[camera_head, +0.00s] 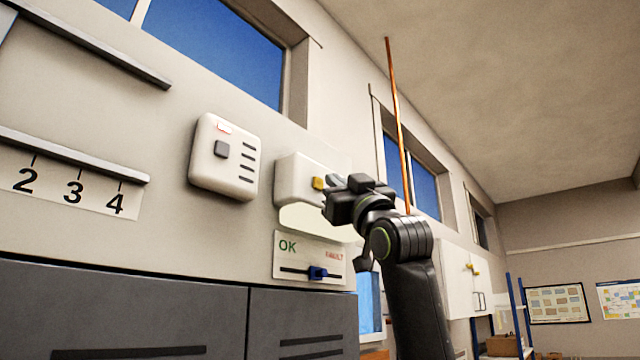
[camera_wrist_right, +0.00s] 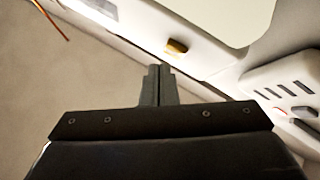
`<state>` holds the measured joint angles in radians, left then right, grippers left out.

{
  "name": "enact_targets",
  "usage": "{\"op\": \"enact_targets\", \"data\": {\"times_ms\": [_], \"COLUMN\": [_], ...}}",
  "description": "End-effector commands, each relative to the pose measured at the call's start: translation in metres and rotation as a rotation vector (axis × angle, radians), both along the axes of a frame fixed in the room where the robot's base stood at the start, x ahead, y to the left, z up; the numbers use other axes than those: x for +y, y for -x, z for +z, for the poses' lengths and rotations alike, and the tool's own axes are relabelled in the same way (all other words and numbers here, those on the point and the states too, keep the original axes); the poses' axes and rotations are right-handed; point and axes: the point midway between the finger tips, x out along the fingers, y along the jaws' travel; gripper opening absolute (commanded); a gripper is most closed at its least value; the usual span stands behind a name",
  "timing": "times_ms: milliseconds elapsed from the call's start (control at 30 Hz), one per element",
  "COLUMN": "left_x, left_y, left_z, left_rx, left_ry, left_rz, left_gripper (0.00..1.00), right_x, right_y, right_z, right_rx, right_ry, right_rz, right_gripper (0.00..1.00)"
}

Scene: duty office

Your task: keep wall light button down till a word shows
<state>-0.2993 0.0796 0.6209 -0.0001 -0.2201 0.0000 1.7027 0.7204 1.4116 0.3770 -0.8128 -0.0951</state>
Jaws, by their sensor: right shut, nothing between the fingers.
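The wall light (camera_head: 296,178) is a white box on the wall, with a yellow button (camera_head: 318,183) on its side and a pale, bright lower face (camera_head: 312,219). My right gripper (camera_head: 331,182) is shut and empty, its tips close beside the button. In the right wrist view the shut fingertips (camera_wrist_right: 158,69) point toward the yellow button (camera_wrist_right: 176,48), with a small gap showing between them. The gripper partly covers the light's right side in the head view. I see no word on the visible faces of the light. My left gripper is not in view.
A white box (camera_head: 225,158) with a grey button and red label is left of the light. Below the light, a plate (camera_head: 310,257) reads OK and FAULT, with a blue slider (camera_head: 317,273). Dark cabinets (camera_head: 120,310) stand below; a thin orange rod (camera_head: 396,110) rises behind my arm.

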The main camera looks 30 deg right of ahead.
Motion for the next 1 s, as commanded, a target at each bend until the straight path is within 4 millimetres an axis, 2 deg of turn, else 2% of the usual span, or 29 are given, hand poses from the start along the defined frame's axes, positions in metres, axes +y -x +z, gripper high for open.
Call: {"op": "enact_targets", "data": {"times_ms": [233,1000], "left_x": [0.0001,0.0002], "left_y": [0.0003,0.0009], "left_z": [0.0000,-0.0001], "left_rx": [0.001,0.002], "left_ry": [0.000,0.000], "left_rz": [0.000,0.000], "left_gripper": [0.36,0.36], "right_x": [0.0034,0.0050], "right_y": [-0.0069,-0.0111], "right_z": [0.0001,0.0004], "right_rx": [0.000,0.000], "right_ry": [0.000,0.000], "right_rz": [0.001,0.000], "right_gripper": [0.00,0.00]}}
